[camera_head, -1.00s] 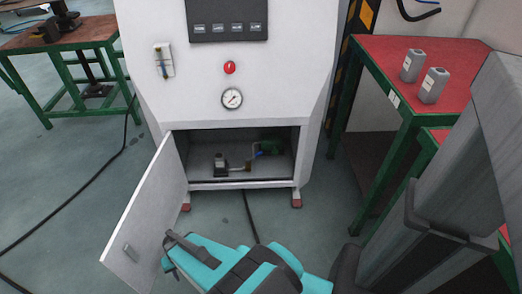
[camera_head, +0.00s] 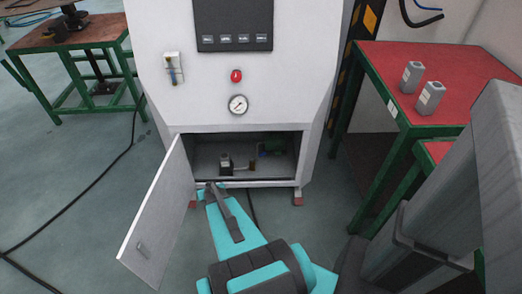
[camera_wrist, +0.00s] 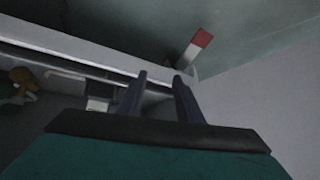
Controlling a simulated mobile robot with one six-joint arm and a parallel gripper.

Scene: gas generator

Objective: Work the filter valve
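The low compartment (camera_head: 207,150) of the white cabinet is open. Inside stand a small grey and black fitting (camera_head: 226,164), a short brass pipe and a green part (camera_head: 272,147); which piece is the filter valve I cannot tell. My gripper (camera_head: 212,192) is in front of the opening's lower left edge, near the door. In the wrist view my gripper (camera_wrist: 160,88) shows two dark fingers apart with nothing between them. A pale block (camera_wrist: 98,100) lies just left of the fingers, and a green and orange part (camera_wrist: 14,84) is at the far left.
The compartment door (camera_head: 160,215) hangs open to the left, close to my arm. A red table (camera_head: 450,75) with two grey canisters stands right. Cables cross the floor.

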